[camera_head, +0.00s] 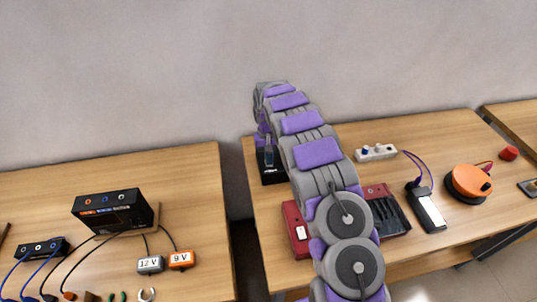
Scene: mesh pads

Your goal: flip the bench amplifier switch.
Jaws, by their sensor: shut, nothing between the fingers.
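My arm reaches over the right-hand table, and my gripper (268,152) is at its far end, small in view, shut and empty. It is right at a small black box (271,178) near the table's back left, with a small white mark low on its front. I cannot tell whether the fingers touch this box. Its top is mostly covered by my gripper, and no switch on it can be made out. A larger black box (112,212) with round sockets and an orange strip stands on the left table. No label naming the amplifier is readable.
A red and black device (384,212) lies partly behind my arm. A white power strip (376,152), a black and white adapter (428,208) and an orange reel (468,182) lie to the right. A gap (240,235) separates the two tables. The left table (185,185) has bare room at the back.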

